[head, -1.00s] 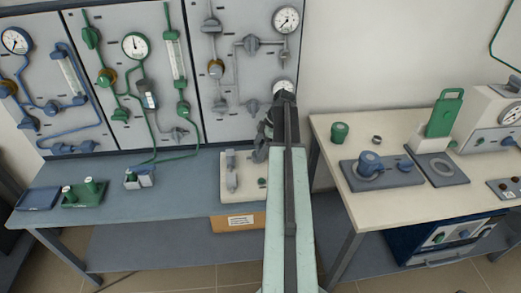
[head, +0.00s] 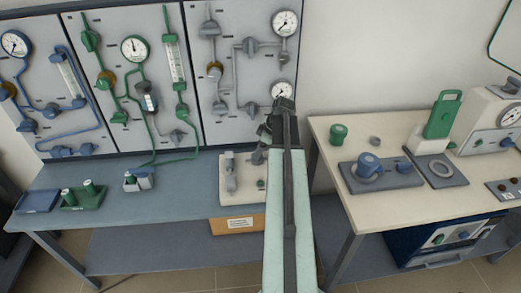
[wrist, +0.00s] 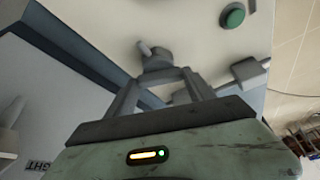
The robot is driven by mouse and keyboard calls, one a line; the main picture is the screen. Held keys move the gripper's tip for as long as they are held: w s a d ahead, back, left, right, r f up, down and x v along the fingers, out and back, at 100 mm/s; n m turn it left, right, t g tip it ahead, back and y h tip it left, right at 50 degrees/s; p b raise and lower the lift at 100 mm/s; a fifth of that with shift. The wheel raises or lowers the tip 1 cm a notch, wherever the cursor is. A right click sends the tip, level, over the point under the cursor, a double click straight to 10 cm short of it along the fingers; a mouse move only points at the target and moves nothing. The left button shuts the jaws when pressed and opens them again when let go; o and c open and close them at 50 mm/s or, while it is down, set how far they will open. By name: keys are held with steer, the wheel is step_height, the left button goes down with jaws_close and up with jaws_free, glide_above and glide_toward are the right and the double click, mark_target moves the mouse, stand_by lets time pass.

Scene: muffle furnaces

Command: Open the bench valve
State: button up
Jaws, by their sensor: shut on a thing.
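In the wrist view, the white surface fills the upper middle, with the green button (wrist: 233,17) at the top. A grey round knob with a short lever (wrist: 157,60) is between the tips of my two fingers. My gripper (wrist: 160,80) is shut on this knob.
Upright gas panels (head: 240,70) with gauges and pipes stand behind the bench. A green tray (head: 84,196) and blue tray (head: 37,201) lie at the left. A cream table (head: 390,204) with a blue-knobbed block (head: 368,166) stands at the right.

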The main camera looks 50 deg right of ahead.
steer(key=m, duration=0.2)
steer(key=m+h, duration=0.1)
steer(key=m, duration=0.1)
steer(key=m+h, duration=0.1)
steer(key=m, duration=0.1)
steer(key=shift+a+t, duration=0.35)
steer(key=shift+t, duration=0.05)
steer(key=m+h, duration=0.2)
steer(key=m, duration=0.2)
steer(key=shift+w+m, duration=0.1)
steer(key=shift+m, duration=0.3)
steer(key=shift+w+m+g+h, duration=0.1)
steer(key=shift+m+g+h, duration=0.35)
steer(key=shift+m, duration=0.95)
steer(key=o, duration=1.4)
steer(key=shift+r, duration=0.1)
